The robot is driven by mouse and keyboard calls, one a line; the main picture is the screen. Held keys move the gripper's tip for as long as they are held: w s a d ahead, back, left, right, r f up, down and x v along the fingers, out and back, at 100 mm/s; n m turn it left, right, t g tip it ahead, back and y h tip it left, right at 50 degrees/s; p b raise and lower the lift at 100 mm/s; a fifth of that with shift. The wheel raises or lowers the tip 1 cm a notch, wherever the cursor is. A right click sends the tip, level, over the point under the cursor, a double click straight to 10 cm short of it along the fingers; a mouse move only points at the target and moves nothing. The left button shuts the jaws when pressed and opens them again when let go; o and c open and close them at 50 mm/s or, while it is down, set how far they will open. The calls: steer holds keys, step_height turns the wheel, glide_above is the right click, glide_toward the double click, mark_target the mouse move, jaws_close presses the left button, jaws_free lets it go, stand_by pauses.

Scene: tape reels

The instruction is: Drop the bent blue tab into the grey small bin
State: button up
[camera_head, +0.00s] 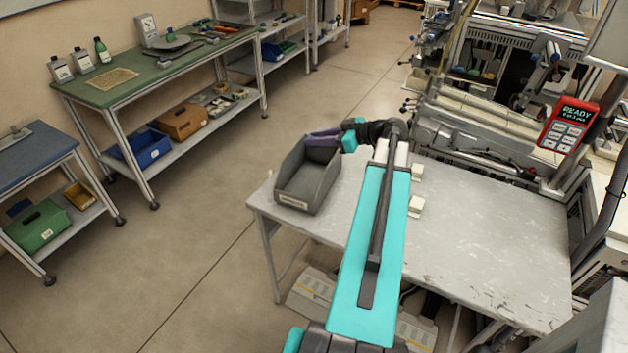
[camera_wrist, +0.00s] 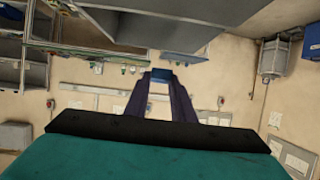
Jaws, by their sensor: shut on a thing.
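The grey small bin (camera_head: 308,182) stands upright on the left end of the pale worktable, its open top facing up. My gripper (camera_head: 311,138) reaches over the far rim of the bin, with its purple fingers pointing left. In the wrist view my gripper (camera_wrist: 160,82) is shut on the blue tab (camera_wrist: 160,76), a small blue piece between the fingertips. Its bend is too small to make out. In the head view I cannot make out the tab at the fingertips. The bin's inside looks empty where I can see it.
The worktable (camera_head: 470,250) is mostly clear to the right of my arm. Two small white blocks (camera_head: 416,207) lie beside my arm. A machine with a red control panel (camera_head: 568,124) stands behind. A green-topped bench (camera_head: 150,75) is across the floor.

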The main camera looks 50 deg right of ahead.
steer(key=shift+f, duration=2.4)
steer(key=o, duration=1.1)
steer(key=shift+c, duration=0.2)
steer(key=shift+s, duration=0.1)
steer(key=b+v, duration=0.4)
steer(key=v, duration=0.9)
steer(key=shift+s+r, duration=0.2)
steer(key=shift+s, duration=0.05)
steer(key=shift+d+r, duration=0.15)
